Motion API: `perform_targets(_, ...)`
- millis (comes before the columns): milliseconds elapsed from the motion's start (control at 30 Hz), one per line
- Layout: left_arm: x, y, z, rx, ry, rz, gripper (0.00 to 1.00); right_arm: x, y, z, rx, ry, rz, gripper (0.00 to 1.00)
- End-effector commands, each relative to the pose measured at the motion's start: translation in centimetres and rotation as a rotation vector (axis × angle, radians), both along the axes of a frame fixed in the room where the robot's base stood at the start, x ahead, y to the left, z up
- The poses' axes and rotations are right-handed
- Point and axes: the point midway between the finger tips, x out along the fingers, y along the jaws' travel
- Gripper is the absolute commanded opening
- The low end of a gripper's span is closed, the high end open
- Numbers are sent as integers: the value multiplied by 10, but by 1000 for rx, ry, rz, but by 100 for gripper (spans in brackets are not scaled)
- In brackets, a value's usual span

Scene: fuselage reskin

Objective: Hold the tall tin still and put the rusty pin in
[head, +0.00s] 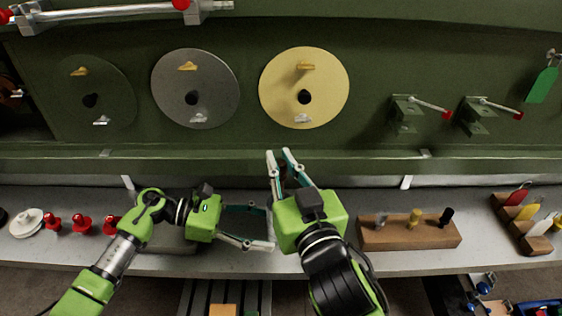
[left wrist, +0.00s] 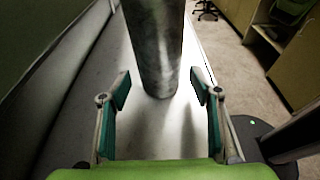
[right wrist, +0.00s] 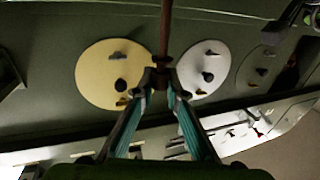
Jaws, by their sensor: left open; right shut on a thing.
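The tall tin (left wrist: 156,45) is a grey mottled cylinder standing upright on the pale shelf in the left wrist view. My left gripper (left wrist: 163,88) is open, with a finger to each side of the tin's lower part and gaps between. In the head view my left gripper (head: 268,227) is low over the shelf, and the tin is hidden behind my right gripper (head: 279,155). In the right wrist view my right gripper (right wrist: 160,82) is shut on the rusty pin (right wrist: 165,35), a thin brown rod. The pin is hard to make out in the head view.
A wooden block (head: 400,236) with several small pegs stands right of my right gripper. A rack of coloured-handled tools (head: 527,222) is farther right. Red knobs (head: 82,224) stand at the left. Three discs, one of them yellow (head: 335,88), are on the green wall behind.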

Motion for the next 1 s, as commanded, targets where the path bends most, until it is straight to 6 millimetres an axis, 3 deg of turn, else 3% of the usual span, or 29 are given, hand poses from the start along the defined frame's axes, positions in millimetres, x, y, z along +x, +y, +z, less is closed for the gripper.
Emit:
perform_targets(300,0,-28,-9,0,1,1,58,0,0,0,0,-1,0,0)
perform_targets(667,0,-31,-10,0,1,1,58,0,0,0,0,-1,0,0)
perform_targets(767,0,-31,-10,0,1,1,34,0,0,0,0,-1,0,0)
perform_targets(800,0,-31,-10,0,1,1,31,0,0,0,0,-1,0,0)
perform_targets(1000,0,-31,-10,1,0,1,31,0,0,0,0,-1,0,0)
